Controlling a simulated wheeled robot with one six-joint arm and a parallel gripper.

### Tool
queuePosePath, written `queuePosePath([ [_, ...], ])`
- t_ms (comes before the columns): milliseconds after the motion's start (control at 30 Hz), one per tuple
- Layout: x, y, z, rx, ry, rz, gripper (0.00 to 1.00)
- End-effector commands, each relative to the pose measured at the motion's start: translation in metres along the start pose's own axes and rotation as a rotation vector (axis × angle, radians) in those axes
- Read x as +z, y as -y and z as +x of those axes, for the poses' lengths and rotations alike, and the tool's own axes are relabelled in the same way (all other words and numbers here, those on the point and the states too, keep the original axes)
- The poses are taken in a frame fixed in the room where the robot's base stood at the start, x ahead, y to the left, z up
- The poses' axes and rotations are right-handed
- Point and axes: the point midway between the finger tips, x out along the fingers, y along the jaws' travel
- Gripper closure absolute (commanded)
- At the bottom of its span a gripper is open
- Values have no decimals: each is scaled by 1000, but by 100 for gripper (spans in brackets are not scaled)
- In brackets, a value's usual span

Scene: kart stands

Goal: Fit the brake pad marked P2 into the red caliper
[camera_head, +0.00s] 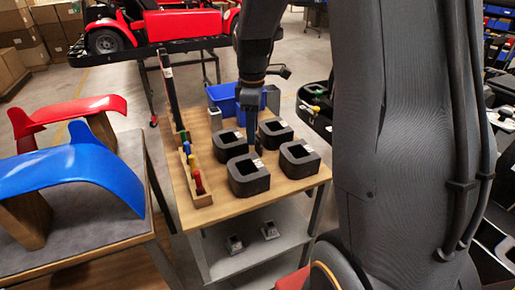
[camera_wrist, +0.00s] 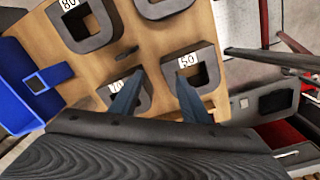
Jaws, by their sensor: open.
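My gripper (camera_head: 254,148) points down among several dark, hollow blocks on the wooden table; in the wrist view its two fingers (camera_wrist: 158,85) are apart with nothing held between them. One finger overlaps the block labelled 70 (camera_wrist: 142,98), the other the block labelled 50 (camera_wrist: 205,52); I cannot tell whether they touch. A small dark flat thing (camera_wrist: 127,57) lies on the wood beyond the fingertips; no marking is readable on it. I cannot make out a P2 mark or a red caliper in either view.
Blocks crowd the table (camera_head: 215,200). A blue bin (camera_head: 222,97) stands at its back, and a wooden rack (camera_head: 203,200) with coloured handles along its left edge. A stand with red and blue panels (camera_head: 85,165) is left.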

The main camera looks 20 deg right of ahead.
Motion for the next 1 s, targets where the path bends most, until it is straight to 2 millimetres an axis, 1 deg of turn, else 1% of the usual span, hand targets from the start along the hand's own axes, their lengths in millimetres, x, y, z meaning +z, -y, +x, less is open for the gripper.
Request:
queuePosePath([
  [33,1,-19,4,-7,3,-86,58],
  [100,3,-39,6,-17,6,-214,58],
  [200,6,-62,7,-28,7,-360,58],
  [333,8,-79,8,-38,7,-479,58],
  [467,10,-84,13,-43,6,-525,58],
  [767,10,-82,41,-44,6,-528,58],
  [1000,11,-80,73,-45,6,-527,58],
])
